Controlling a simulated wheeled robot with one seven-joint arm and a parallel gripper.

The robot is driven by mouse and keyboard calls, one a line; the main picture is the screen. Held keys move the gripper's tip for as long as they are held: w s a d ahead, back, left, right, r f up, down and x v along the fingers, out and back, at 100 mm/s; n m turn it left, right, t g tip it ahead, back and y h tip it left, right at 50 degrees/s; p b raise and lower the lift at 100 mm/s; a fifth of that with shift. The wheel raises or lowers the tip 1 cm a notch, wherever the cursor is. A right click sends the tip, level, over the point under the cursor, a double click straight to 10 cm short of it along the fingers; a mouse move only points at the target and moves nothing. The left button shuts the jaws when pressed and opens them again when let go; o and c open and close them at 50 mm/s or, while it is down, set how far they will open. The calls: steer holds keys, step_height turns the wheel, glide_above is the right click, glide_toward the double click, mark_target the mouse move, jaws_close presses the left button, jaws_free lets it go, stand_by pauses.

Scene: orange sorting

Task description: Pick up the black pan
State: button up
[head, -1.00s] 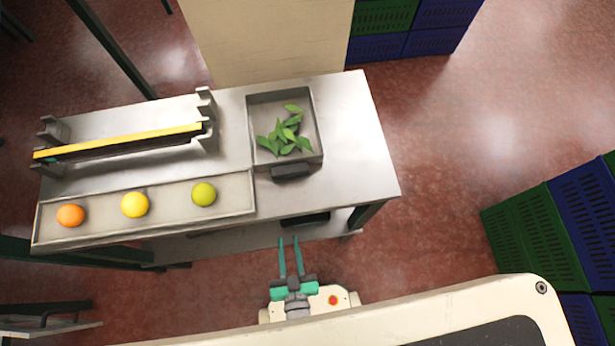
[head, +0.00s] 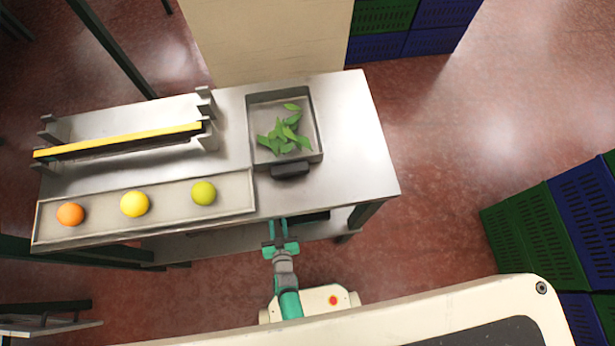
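A black, flat thing (head: 316,217), which may be the black pan, shows on the lower shelf under the front edge of the steel table. The tabletop hides most of it, so its full shape cannot be told. My gripper (head: 277,224) is at the table's front edge, just left of the black thing's visible part. Its two fingers point toward the table and look apart, with nothing seen between them. A grey pan-like tray (head: 318,135) with green leaves (head: 284,134) and a black handle (head: 290,170) sits on the tabletop above.
The steel table (head: 352,140) carries a long shallow tray (head: 100,213) with an orange, a yellow and a yellow-green fruit. A rack with a yellow-edged board (head: 118,140) stands behind it. Stacked crates (head: 545,230) are at the right. The floor between is clear.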

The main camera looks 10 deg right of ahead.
steer(key=x, duration=0.3)
steer(key=d+x, duration=0.1)
steer(key=x, duration=0.1)
steer(key=shift+w+r, duration=0.15)
steer(key=shift+r, duration=0.05)
steer(key=shift+w+a+f, duration=0.1)
steer(key=shift+w+f, duration=0.15)
steer(key=shift+w, duration=0.35)
jaws_close()
